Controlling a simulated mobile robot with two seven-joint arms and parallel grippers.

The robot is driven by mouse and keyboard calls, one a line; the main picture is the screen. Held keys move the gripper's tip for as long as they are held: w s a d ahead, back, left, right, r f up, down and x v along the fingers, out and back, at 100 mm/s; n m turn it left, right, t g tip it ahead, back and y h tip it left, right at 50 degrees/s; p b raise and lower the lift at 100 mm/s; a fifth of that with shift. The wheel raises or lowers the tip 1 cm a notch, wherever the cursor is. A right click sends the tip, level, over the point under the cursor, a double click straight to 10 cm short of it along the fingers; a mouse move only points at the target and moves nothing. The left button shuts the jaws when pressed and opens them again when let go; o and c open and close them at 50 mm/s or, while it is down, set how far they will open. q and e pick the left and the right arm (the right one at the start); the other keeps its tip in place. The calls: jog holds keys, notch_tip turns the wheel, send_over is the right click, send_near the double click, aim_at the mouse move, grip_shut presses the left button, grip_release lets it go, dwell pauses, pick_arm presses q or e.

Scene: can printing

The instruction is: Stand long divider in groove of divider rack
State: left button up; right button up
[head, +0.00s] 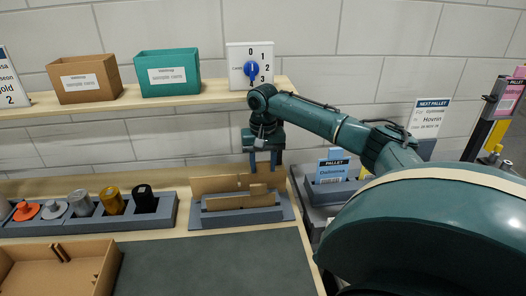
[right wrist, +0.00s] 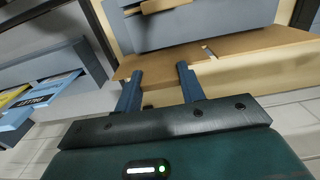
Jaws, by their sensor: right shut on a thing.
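The long divider (head: 212,184) is a thin tan board. In the head view it is upright along the back of the grey divider rack (head: 240,217). My right gripper (head: 263,160) points down and is shut on the divider near its right end. In the right wrist view the gripper (right wrist: 159,70) has its fingertips at the tan board (right wrist: 235,48), which has a small notch. Whether the lower edge sits in a groove is hidden by the rack's front. Another tan notched divider (head: 232,202) stands in the rack in front. My left gripper is out of view.
A grey holder with a black cylinder (head: 145,199) and several other pieces is left of the rack. An open cardboard box (head: 75,270) is front left. The dark mat (head: 215,265) is clear. A shelf (head: 200,99) runs above; a pallet tray (head: 330,190) is right.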

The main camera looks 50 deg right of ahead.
jog(key=shift+f, duration=0.7)
jog(key=o, duration=1.3)
notch_tip(320, 180, up, 13)
jog(key=shift+r+b, duration=0.1)
jog(key=shift+b, duration=0.3)
